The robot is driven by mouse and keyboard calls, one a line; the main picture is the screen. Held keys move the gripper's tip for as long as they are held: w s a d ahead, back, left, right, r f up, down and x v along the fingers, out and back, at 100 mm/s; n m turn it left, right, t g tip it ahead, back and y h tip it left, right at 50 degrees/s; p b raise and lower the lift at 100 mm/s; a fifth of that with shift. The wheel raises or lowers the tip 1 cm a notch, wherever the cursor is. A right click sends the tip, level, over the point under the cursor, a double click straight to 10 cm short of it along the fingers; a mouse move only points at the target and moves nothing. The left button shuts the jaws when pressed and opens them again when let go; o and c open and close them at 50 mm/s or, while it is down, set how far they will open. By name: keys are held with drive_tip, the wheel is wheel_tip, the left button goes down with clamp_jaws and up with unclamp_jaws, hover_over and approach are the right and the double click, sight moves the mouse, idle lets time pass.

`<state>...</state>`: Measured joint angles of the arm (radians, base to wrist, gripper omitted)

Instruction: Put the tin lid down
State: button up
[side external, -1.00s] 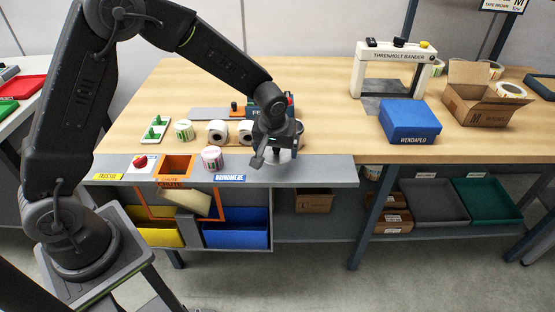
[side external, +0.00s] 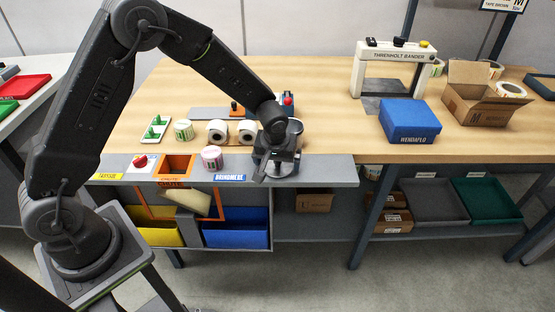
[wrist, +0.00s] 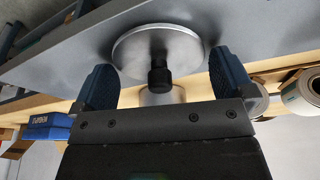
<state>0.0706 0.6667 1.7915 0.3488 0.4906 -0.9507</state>
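The tin lid (wrist: 158,50) is a round silver disc with a black knob (wrist: 160,76). It lies flat on the grey front strip of the bench. In the side view its pale edge (side external: 283,172) shows under my gripper (side external: 275,170), which hides most of it. In the wrist view the two blue-padded fingers of my gripper (wrist: 164,82) stand wide apart, one on each side of the knob. Clear gaps show between knob and fingers. A silver cylinder (wrist: 160,96), perhaps the tin, shows beyond the knob and is partly hidden by my gripper.
The strip to the right is clear.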

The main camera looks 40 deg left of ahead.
sight(274, 174)
drive_tip(key=shift+r, duration=0.1)
drive_tip(key=v, duration=1.3)
drive_tip(key=s+a+r+m+t, duration=0.2)
drive_tip(key=s+r+m, duration=0.1)
drive_tip(key=s+r, duration=0.75)
drive_tip(key=s+r+m+t+h, duration=0.1)
drive_tip(key=s+m, duration=0.2)
drive_tip(key=s, duration=0.9)
drive_tip(key=shift+s+m+h, duration=0.3)
drive_tip(key=shift+s+m, duration=0.1)
